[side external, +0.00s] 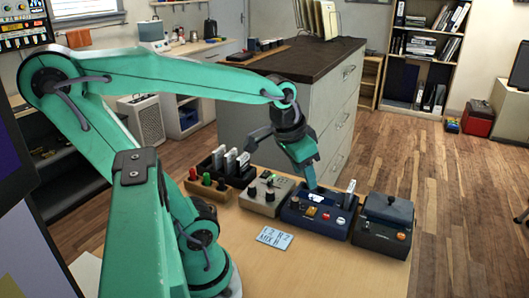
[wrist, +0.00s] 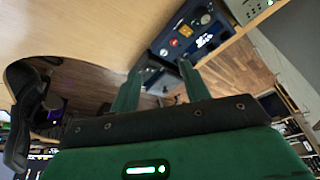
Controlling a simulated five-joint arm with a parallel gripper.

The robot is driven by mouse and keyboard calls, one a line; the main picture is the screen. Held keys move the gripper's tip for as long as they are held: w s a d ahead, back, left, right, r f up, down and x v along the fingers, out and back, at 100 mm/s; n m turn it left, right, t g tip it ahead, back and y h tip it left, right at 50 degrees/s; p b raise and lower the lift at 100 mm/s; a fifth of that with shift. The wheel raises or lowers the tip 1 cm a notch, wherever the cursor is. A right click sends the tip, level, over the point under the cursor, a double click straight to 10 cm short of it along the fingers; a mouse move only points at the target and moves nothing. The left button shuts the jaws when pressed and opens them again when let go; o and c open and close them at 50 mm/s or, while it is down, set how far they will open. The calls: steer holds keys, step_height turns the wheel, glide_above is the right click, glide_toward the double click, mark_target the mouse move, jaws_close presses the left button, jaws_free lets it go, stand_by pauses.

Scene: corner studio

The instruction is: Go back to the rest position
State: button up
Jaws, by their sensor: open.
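My gripper (side external: 313,184) is at the end of my green arm, pointing down over the back of a navy box (side external: 318,225) with knobs, buttons and a small display. Whether its tips touch the box cannot be told. In the wrist view my gripper (wrist: 160,76) shows two green fingers spread apart with nothing between them. The navy box (wrist: 178,27) appears beyond them there.
On the wooden table (side external: 325,270) stand a dark box with a lid (side external: 385,224), a beige box with knobs (side external: 266,194) and a rack with upright cards (side external: 225,172). A light blue card (side external: 275,237) lies in front. A drawer cabinet (side external: 340,110) stands behind.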

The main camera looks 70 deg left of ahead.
steer(key=s+d+r+m+t, duration=0.1)
steer(key=s+d, duration=0.1)
steer(key=d, duration=0.3)
steer(key=shift+s+d+r+t+h, duration=0.25)
steer(key=shift+s+r+t+h, duration=0.05)
steer(key=shift+s+h, duration=0.1)
